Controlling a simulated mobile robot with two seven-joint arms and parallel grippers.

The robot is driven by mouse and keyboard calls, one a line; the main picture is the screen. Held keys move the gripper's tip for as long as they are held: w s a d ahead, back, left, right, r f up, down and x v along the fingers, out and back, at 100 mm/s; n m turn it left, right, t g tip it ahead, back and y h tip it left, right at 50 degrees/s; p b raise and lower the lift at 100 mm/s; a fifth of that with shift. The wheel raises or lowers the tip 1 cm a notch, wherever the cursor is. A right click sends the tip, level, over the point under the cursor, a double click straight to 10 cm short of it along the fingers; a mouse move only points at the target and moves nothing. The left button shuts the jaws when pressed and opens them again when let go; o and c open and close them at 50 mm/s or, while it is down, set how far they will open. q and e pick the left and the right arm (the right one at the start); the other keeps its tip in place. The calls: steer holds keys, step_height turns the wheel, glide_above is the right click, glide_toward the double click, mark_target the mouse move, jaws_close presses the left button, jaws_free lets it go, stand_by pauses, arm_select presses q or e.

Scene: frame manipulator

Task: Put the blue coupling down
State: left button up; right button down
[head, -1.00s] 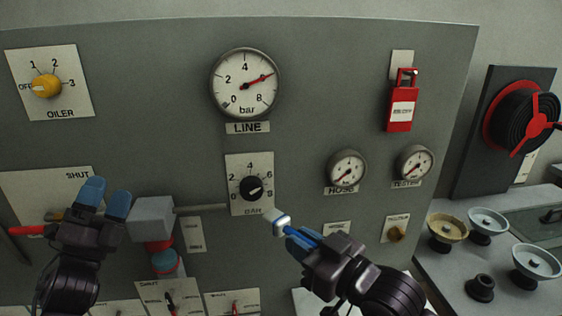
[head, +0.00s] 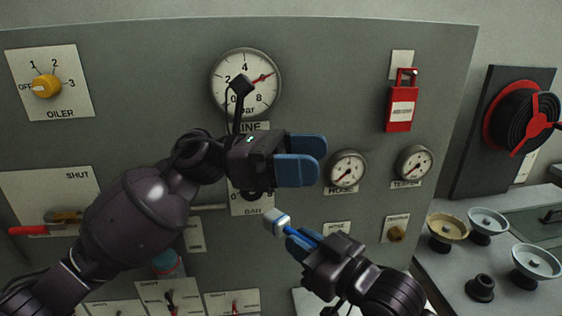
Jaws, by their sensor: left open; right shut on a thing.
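The blue coupling (head: 277,223) shows in the head view as a small pale, silvery block with a bright blue part behind it. My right gripper (head: 297,239) is shut on it and holds it in front of the panel, below the BAR dial. My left gripper (head: 322,160) is open and empty, above and slightly right of the coupling, in front of the panel. Its arm hides most of the BAR dial and part of the LINE label.
The grey panel (head: 330,60) carries the LINE gauge (head: 246,95), two small gauges, an orange OILER knob (head: 46,86) and a red lock (head: 401,112).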

mark_target(283, 217)
arm_select(q)
steer(key=f+m+t+y, duration=0.1)
steer(key=f+m+y, duration=0.1)
steer(key=y, duration=0.2)
steer(key=d+f+m+t+y, duration=0.1)
steer(key=m+y, duration=0.1)
steer(key=y, duration=0.3)
steer(key=f+m+t+y, duration=0.1)
steer(key=f+m+y, duration=0.1)
steer(key=y, duration=0.2)
steer(key=shift+w+d+f+t+y, duration=0.3)
steer(key=shift+w+d, duration=0.05)
steer(key=shift+w, duration=0.05)
steer(key=w+a+r+t+y, duration=0.2)
steer(key=w+a+t+y, duration=0.1)
steer(key=w+a+y, duration=0.15)
step_height(283, 217, down, 12)
steer(key=shift+w+d+r, duration=0.1)
steer(key=shift+w, duration=0.05)
